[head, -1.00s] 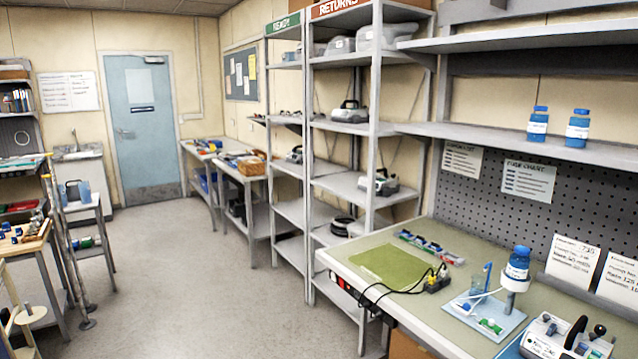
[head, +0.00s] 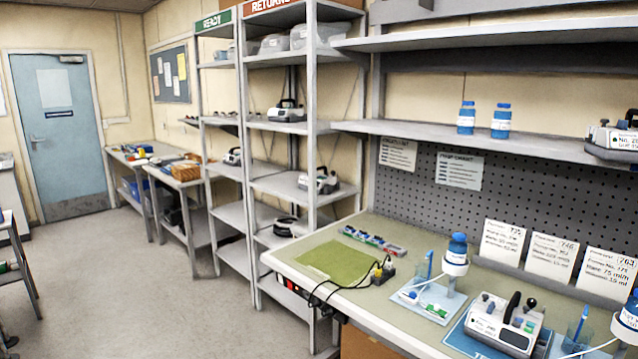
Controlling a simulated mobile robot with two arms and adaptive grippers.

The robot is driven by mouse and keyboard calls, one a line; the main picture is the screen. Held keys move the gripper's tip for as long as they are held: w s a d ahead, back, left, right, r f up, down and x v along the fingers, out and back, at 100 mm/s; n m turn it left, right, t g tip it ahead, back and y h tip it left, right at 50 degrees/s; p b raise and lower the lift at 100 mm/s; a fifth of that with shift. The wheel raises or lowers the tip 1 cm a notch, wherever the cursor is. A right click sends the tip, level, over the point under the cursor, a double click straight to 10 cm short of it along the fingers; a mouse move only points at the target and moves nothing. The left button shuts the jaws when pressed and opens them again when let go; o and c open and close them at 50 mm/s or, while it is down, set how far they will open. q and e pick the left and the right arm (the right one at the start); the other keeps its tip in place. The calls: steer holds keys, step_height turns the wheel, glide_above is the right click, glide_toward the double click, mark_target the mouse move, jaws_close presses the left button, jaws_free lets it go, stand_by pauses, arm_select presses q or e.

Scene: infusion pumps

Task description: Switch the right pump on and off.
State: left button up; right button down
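A white and grey pump (head: 503,322) with a dark handle and a black knob sits on a blue mat (head: 462,341) on the workbench, at the lower right. Another pump (head: 612,141) stands on the shelf above, cut by the right picture edge. I cannot tell from this view which one is the right pump, and the bench runs on out of the picture. No switch can be made out clearly. Neither of my grippers is in view.
More pumps stand on the grey rack (head: 313,100).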

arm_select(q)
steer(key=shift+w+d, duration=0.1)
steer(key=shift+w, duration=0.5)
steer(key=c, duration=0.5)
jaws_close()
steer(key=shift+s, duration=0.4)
